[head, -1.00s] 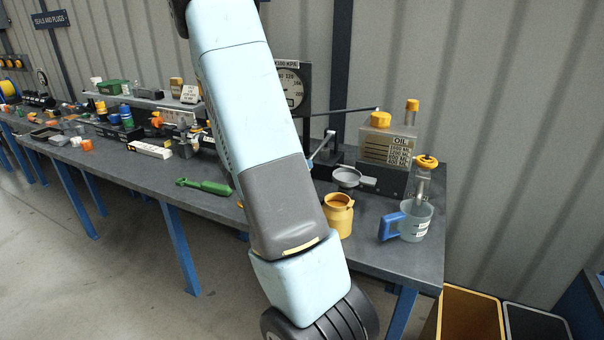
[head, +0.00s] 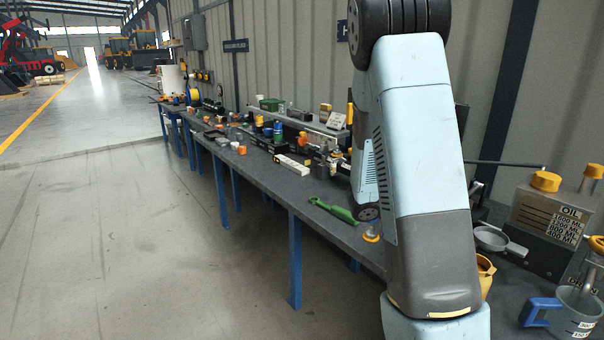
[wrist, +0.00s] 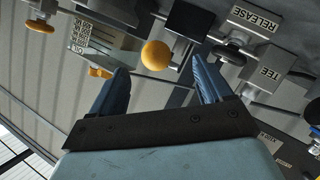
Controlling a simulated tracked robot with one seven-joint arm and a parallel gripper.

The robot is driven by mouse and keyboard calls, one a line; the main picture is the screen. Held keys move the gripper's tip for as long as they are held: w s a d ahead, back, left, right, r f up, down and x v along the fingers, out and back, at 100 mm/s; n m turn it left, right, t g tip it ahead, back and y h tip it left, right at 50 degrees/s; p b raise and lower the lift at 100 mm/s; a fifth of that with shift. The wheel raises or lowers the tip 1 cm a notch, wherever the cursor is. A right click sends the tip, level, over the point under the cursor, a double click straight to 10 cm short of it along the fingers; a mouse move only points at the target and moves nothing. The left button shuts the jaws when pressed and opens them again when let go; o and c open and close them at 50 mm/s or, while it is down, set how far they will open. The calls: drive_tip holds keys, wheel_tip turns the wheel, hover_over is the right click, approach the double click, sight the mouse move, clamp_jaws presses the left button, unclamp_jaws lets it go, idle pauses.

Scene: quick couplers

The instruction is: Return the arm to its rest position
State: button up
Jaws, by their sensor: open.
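My light-blue and grey arm (head: 425,150) stands upright right of centre in the head view, between the camera and the bench. A further light-blue part of it shows behind, low over the bench. My gripper (wrist: 160,84) shows in the wrist view, its two blue fingers spread apart with nothing held between them. An orange round knob (wrist: 156,55) appears beyond the gap, on bench equipment. I cannot tell how far it is from the fingertips. In the head view the gripper cannot be made out.
The long bench (head: 262,183) carries a green-handled tool (head: 333,210), a white labelled block (head: 292,165) and several fittings. An oil container (head: 553,225), a blue-handled jug (head: 575,312) and a yellow pot (head: 486,272) stand at right. Open floor (head: 150,250) lies at left.

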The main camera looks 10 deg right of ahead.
drive_tip(key=s+a+r+n+t+y, duration=0.2)
drive_tip(key=s+a+r, duration=0.4)
drive_tip(key=a, duration=0.3)
drive_tip(key=s+a+r+n+t+y, duration=0.2)
drive_tip(key=s+a+r+n+y, duration=0.3)
drive_tip(key=a, duration=0.5)
drive_tip(key=s+a+r+n+t+y, duration=0.2)
drive_tip(key=s+a+r+n+y, duration=0.2)
drive_tip(key=s+a+r+y, duration=0.3)
drive_tip(key=a, duration=0.3)
drive_tip(key=shift+s+r, duration=0.2)
drive_tip(key=shift+s, duration=0.15)
